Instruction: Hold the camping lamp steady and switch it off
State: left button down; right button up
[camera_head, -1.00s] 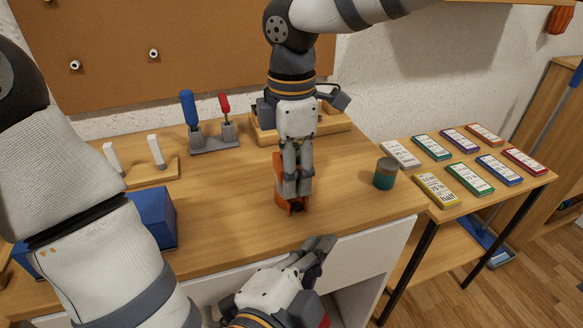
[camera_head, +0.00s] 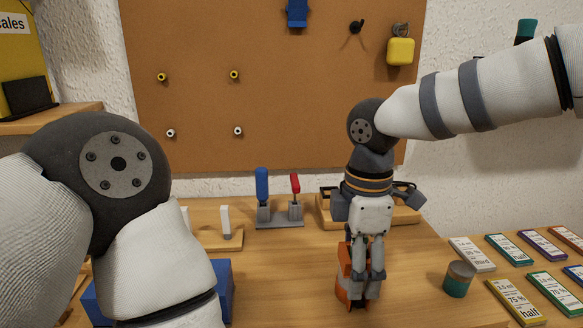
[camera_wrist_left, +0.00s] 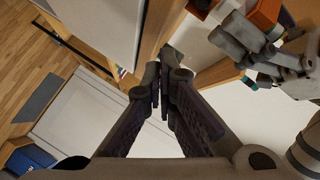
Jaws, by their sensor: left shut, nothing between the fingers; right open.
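An orange thing, which looks like the camping lamp (camera_head: 343,286), stands on the wooden desk (camera_head: 290,270). My right gripper (camera_head: 366,290) points down at it, with its fingers in front of and beside the orange body. They hide much of it, and I cannot tell whether they touch it. The right gripper is open. In the left wrist view, my left gripper (camera_wrist_left: 162,80) is shut and empty, apart from the lamp, below the desk's front edge. The right gripper (camera_wrist_left: 262,62) and part of the orange body (camera_wrist_left: 266,12) show at upper right there. The lamp's switch cannot be made out.
A blue box (camera_head: 222,283) is at the left, partly behind my left arm. A grey holder (camera_head: 279,220) with blue and red handles and a wooden tray (camera_head: 405,215) stand behind. Labelled boxes (camera_head: 515,300) cover the right side table.

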jog(key=shift+r+p, duration=0.35)
jog(key=shift+r, duration=2.75)
pick_arm(q)
notch_tip(320, 180, up, 3)
jog(key=shift+f+t, duration=0.1)
jog(key=shift+t, duration=0.2)
pick_arm(e)
notch_tip(320, 180, up, 12)
